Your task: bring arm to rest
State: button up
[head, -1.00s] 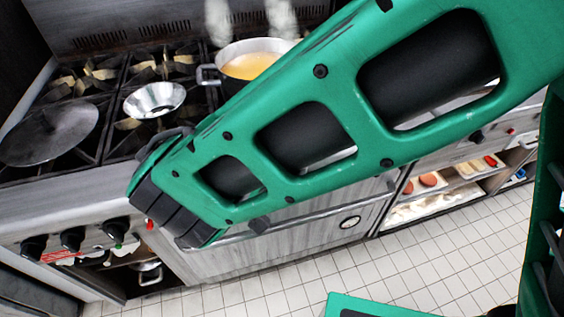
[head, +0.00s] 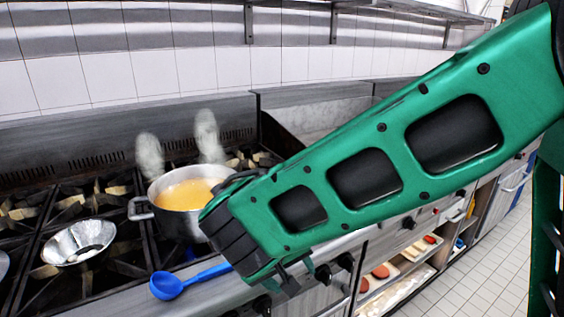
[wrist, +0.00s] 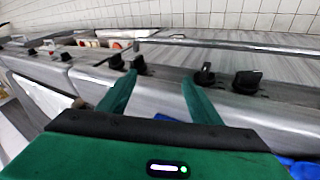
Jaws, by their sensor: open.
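My green arm (head: 345,180) reaches from the right edge across the head view, its lower end over the stove's front. My gripper (wrist: 158,88) shows in the wrist view with its two green fingers spread apart and nothing between them. The fingers point toward the stove front with its black knobs (wrist: 247,81). In the head view the gripper is mostly hidden behind the arm's end. A blue ladle (head: 168,286) lies on the stove's front ledge, just left of the arm's end, apart from the fingers.
A steaming pot (head: 178,222) of orange liquid stands on the stove (head: 110,281), partly behind the arm. A metal bowl (head: 78,241) sits on a burner to the left. A wall shelf (head: 400,10) runs above. Tiled floor (head: 487,262) at the right looks clear.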

jog(key=d+r+m+g, duration=0.2)
jog(key=d+m, duration=0.1)
jog(key=d, duration=1)
jog(key=d+r+m+g, duration=0.1)
jog(key=d+r+m, duration=0.1)
jog(key=d, duration=1.1)
jog(key=s+d+m+y, duration=0.1)
jog(key=s+d+m, duration=0.1)
jog(key=s+d, duration=0.4)
jog(key=s+d+m+g+y, duration=0.1)
jog(key=s+d+m+y, duration=0.1)
jog(key=s+d, duration=0.5)
jog(key=s+m, duration=0.1)
jog(key=s, duration=0.3)
jog(key=shift+s+r+g+y, duration=0.2)
jog(key=shift+s+g+y, duration=0.1)
